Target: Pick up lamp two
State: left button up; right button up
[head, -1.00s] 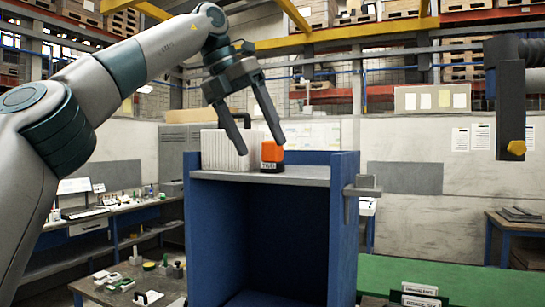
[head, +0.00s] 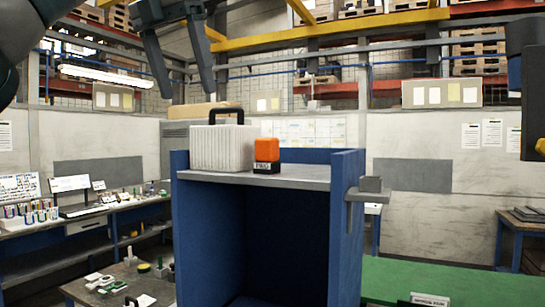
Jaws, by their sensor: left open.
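Two things stand on the grey top (head: 310,178) of a blue open-fronted cabinet: a white ribbed box (head: 215,149) with a black handle, and to its right a small block (head: 267,155) with an orange upper part and a black, labelled lower part. I cannot read which, if either, is lamp two. My left gripper (head: 184,90) hangs in the upper left of the head view, fingers apart and pointing down. It appears up and left of the white box, with nothing between its fingers. My right gripper does not show.
A grey bracket (head: 368,191) sticks out from the cabinet's right side panel (head: 347,220). A dark hanging part with a yellow knob (head: 540,147) is at the right edge. A green surface (head: 450,285) lies at lower right, a cluttered table (head: 80,291) at lower left.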

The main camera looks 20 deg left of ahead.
aim_at(267, 149)
jog(key=i, duration=1.15)
